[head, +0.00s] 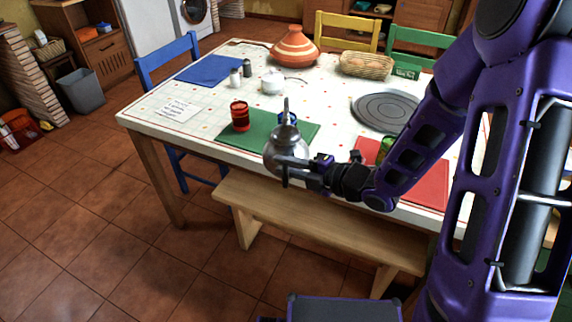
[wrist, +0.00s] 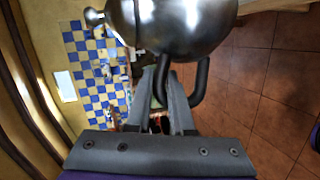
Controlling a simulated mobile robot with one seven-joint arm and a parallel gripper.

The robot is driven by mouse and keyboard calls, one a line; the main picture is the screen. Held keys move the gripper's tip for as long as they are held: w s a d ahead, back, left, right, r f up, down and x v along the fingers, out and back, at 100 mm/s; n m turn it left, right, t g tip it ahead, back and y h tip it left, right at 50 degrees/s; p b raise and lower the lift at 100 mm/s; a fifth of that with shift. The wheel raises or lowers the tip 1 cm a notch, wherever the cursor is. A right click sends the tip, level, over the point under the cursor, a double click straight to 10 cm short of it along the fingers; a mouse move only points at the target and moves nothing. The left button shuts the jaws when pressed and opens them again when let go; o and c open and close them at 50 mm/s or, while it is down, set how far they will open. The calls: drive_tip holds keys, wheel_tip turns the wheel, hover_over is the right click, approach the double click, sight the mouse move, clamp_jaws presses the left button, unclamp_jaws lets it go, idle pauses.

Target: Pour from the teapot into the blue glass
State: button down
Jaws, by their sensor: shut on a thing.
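The metal teapot (head: 287,148) hangs in front of the table's near edge, over the bench. In the wrist view its shiny body (wrist: 180,25) and dark curved handle (wrist: 201,82) fill the top. My gripper (head: 290,168) is shut on the teapot by its handle; its fingers also show in the wrist view (wrist: 168,95). The blue glass (head: 281,119) stands on the green placemat just behind the teapot's top and is partly hidden by it. I cannot tell whether anything flows from the teapot.
A red glass (head: 240,116) stands left on the green placemat (head: 308,130). A green glass (head: 387,148) is on the red placemat (head: 430,178), partly behind my arm. A white pot (head: 272,82), shakers and a tagine (head: 295,47) stand farther back. A bench (head: 300,216) runs below the table.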

drive_tip(key=shift+r, duration=0.25)
drive_tip(key=shift+r+m+g, duration=0.6)
drive_tip(key=shift+r+g, duration=0.1)
drive_tip(key=shift+r, duration=0.35)
drive_tip(key=shift+d+r+m+h+p, duration=0.1)
drive_tip(key=shift+r+m+h+p, duration=0.4)
drive_tip(key=shift+p, duration=1.05)
drive_tip(key=shift+w+r+m+g+p, duration=0.2)
drive_tip(key=shift+r+g+p, duration=0.3)
drive_tip(key=shift+p, duration=1.15)
drive_tip(key=shift+w+r+m+g+p, duration=0.2)
drive_tip(key=shift+r+g+p, duration=0.3)
drive_tip(key=shift+p, duration=1.15)
idle(1.8)
